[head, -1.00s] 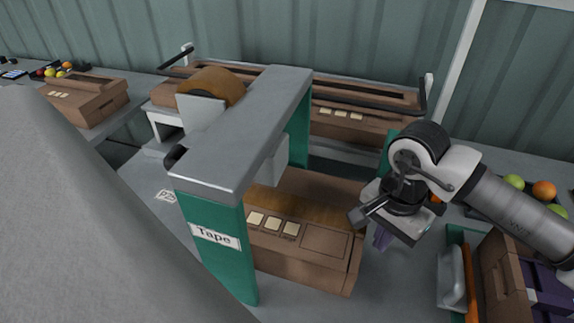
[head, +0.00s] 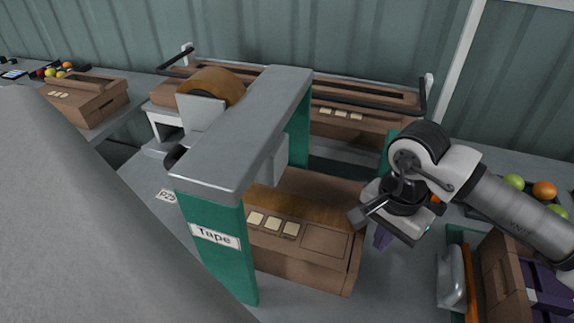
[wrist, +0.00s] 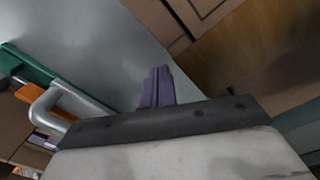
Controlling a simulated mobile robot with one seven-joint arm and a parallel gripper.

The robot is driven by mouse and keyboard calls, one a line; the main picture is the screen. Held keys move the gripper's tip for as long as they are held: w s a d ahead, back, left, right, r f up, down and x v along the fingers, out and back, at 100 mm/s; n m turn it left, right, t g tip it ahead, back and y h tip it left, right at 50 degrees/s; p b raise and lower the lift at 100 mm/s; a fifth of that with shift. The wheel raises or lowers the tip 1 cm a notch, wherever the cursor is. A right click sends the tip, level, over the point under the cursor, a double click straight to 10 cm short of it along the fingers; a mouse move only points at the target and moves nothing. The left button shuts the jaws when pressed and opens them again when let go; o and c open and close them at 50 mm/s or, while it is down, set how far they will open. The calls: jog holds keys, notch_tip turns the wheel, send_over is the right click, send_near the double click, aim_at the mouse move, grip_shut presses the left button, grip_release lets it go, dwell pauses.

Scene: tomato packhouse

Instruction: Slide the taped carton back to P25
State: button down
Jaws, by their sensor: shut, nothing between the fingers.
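The taped carton (head: 300,262) is a brown box with a glossy brown tape strip across its top and several pale labels near its front edge. It lies under the grey and green arch marked Tape (head: 215,238), its right end sticking out. The P25 label (head: 167,195) lies on the table left of the arch. My gripper (head: 382,238) is at the carton's right end, its purple fingers shut and empty, pointing down. In the wrist view the fingers (wrist: 157,88) show beside the carton (wrist: 225,50); I cannot tell whether they touch it.
A brown tape roll (head: 212,86) is mounted behind the arch. More cartons stand at the back (head: 340,125) and far left (head: 85,102). At the right are a green tray with a handled tool (head: 455,275) and an open box with purple contents (head: 545,285).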

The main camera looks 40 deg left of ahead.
aim_at(311, 220)
jog(key=shift+a, duration=0.1)
dwell(0.3)
jog(key=shift+s+a+f+b, duration=0.1)
jog(key=shift+s+a+b, duration=0.6)
jog(key=shift+a, duration=1.25)
jog(key=shift+s+a+r+b, duration=0.1)
jog(key=shift+s+a+b, duration=0.35)
jog(key=shift+s+a, duration=1)
jog(key=shift+s+a+f+b, duration=0.1)
jog(key=shift+s+a+b, duration=0.35)
jog(key=shift+a, duration=2.25)
